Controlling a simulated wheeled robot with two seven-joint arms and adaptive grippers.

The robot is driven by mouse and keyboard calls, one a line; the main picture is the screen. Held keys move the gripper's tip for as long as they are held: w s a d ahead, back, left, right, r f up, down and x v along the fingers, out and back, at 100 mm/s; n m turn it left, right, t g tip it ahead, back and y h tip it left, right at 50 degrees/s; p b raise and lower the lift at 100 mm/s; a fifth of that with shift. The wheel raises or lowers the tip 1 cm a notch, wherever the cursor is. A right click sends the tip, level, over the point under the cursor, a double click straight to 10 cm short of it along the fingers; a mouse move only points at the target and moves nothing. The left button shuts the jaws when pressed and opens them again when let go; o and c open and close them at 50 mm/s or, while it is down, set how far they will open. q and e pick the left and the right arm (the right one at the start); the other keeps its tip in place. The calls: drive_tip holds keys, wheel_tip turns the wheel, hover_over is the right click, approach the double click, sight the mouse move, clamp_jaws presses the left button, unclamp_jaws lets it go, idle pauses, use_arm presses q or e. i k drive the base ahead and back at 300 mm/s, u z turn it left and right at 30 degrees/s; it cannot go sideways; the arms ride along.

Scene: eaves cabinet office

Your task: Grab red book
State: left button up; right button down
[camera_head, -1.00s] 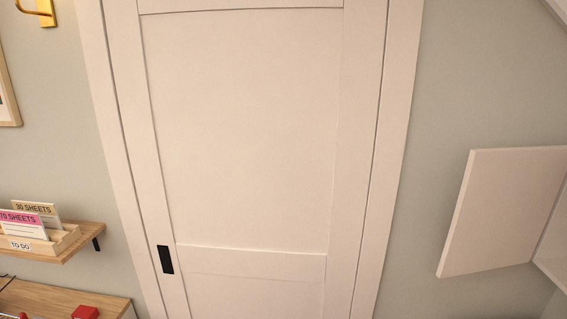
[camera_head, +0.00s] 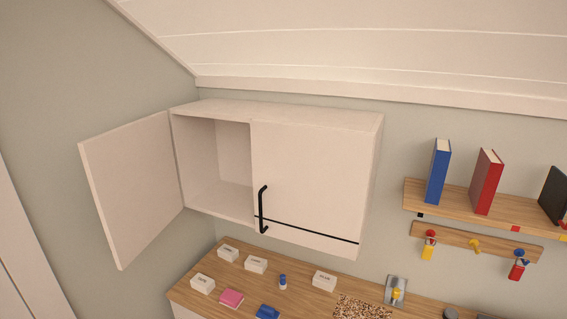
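The red book (camera_head: 486,182) stands upright on a wooden wall shelf (camera_head: 460,204) at the right of the head view. A blue book (camera_head: 438,172) stands upright to its left on the same shelf, with a gap between them. Neither of my grippers shows in the head view.
A white wall cabinet (camera_head: 310,180) hangs left of the shelf, its left door (camera_head: 130,185) open. A dark object (camera_head: 555,195) stands right of the red book. Below are a hook rail (camera_head: 470,241) and a wooden counter (camera_head: 225,290) with small boxes.

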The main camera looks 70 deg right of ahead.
sight(487, 176)
drive_tip(key=z, duration=3.2)
drive_tip(key=i, duration=0.4)
drive_tip(key=u, duration=0.7)
drive_tip(key=i, duration=0.75)
drive_tip(key=z, duration=0.25)
